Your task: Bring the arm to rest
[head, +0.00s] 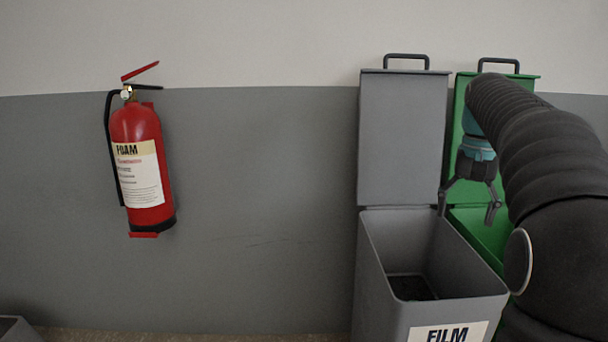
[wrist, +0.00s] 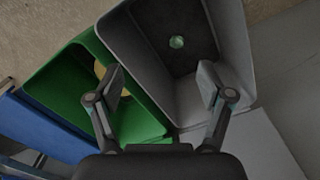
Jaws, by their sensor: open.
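My arm (head: 545,170) comes in from the right in the head view, in a dark ribbed sleeve. My gripper (head: 468,208) points down above the back of the grey bin and the green bin, with its fingers spread and nothing between them. In the wrist view my gripper (wrist: 160,90) is also open and empty, its fingertips over the rims of the two bins.
The open grey bin (head: 385,285) labelled FILM stands beside the open green bin (head: 492,232). A small greenish item (wrist: 177,42) lies in the grey bin and a yellowish one (wrist: 100,69) in the green bin. A blue bin (wrist: 40,135) adjoins. A fire extinguisher (head: 138,130) hangs left.

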